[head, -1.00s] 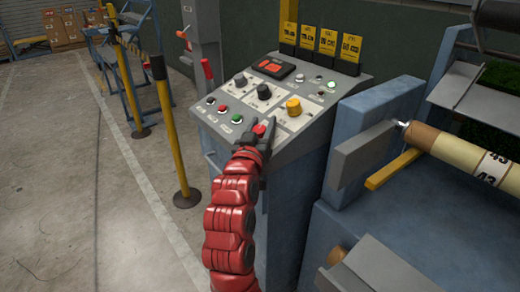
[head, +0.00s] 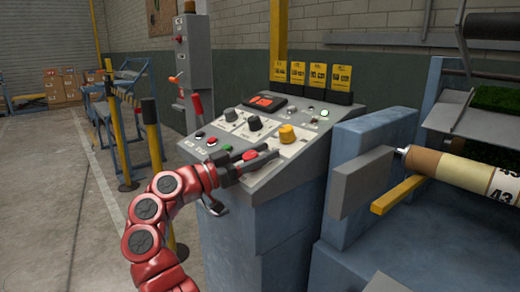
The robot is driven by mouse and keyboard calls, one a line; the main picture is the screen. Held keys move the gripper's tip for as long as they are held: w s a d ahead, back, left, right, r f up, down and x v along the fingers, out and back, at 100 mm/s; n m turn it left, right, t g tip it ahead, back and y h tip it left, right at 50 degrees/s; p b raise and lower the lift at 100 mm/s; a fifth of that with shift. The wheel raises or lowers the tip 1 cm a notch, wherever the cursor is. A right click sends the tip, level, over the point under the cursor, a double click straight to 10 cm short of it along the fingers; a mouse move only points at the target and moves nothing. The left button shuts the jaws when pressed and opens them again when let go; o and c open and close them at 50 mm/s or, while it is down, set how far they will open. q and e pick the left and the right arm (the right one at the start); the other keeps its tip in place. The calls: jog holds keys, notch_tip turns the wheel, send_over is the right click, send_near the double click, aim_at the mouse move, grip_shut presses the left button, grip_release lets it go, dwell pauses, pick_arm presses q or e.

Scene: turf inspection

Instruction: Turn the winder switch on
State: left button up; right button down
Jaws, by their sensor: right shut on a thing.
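The sloped grey control panel (head: 302,150) stands at the middle of the head view. A red switch (head: 250,155) sits near its front edge. My right gripper (head: 262,157) lies over this front edge, its dark fingers shut on the red switch. The fingers hide part of the switch, so I cannot tell its position or read its label. Which control is labelled as the winder is too small to read. My left gripper is not in view.
Two black knobs (head: 255,123) and a yellow knob (head: 287,134) sit on the panel, with a green button (head: 225,148) nearby. A blue machine with a roll (head: 456,168) stands at the right.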

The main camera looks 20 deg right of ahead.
jog(key=shift+s+r+m+g+p, duration=0.1)
jog(key=shift+m+g+p, duration=0.25)
jog(key=shift+m+g, duration=0.25)
jog(key=shift+s+r+m+g+p, duration=0.1)
jog(key=shift+m+g+p, duration=0.3)
jog(key=shift+g, duration=0.3)
jog(key=shift+f, duration=0.1)
jog(key=shift+f+m+g, duration=0.1)
jog(key=shift+m+g, duration=0.2)
jog(key=shift+c, duration=1.9)
grip_release()
jog(key=shift+d, duration=0.1)
